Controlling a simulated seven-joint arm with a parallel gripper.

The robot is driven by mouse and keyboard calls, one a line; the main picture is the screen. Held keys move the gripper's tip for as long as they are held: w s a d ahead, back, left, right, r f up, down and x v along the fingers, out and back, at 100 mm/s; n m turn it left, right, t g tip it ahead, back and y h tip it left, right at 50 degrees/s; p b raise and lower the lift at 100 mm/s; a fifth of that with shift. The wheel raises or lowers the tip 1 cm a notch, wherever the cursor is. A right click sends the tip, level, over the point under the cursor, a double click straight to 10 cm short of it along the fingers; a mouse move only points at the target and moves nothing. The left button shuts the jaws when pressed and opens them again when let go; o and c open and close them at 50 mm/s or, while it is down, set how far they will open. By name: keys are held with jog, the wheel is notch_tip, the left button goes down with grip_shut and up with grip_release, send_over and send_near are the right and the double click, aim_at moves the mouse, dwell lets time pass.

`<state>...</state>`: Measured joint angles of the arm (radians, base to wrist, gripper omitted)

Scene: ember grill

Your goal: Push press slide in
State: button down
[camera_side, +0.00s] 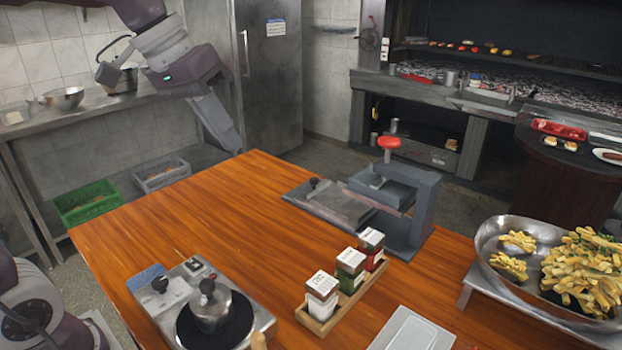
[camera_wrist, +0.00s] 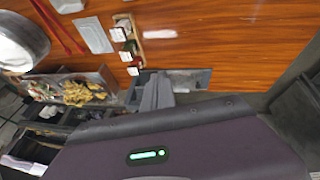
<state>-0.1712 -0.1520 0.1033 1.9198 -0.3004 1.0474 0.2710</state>
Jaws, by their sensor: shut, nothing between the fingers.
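The grey press (camera_side: 425,205), with a red knob (camera_side: 389,143) on top, stands on the wooden table's far side.
A wooden caddy (camera_side: 338,318) with 3 labelled boxes stands in front of the press. The table's left middle is clear.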

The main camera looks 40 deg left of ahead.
jog(key=w+a+f+h, duration=0.1)
jog(key=w+a+f, duration=0.4)
jog(key=w+a, duration=0.5)
jog(key=w+a+f+h, duration=0.1)
jog(key=w+a+f, duration=0.45)
jog(key=w, duration=0.75)
jog(key=shift+m+t+h, duration=0.3)
jog(key=w+f, duration=0.2)
jog(key=f, duration=0.2)
jog(key=w+a+f, duration=0.1)
jog(key=w+f, duration=0.1)
jog(key=f, duration=0.2)
jog(key=w+a+f, duration=0.1)
jog(key=w+f, duration=0.2)
jog(key=f, duration=0.2)
jog(key=d, duration=0.3)
jog(key=shift+w+d+f, duration=0.2)
jog(key=shift+w+f, duration=0.15)
jog(key=shift+d, duration=0.35)
send_over(335, 203)
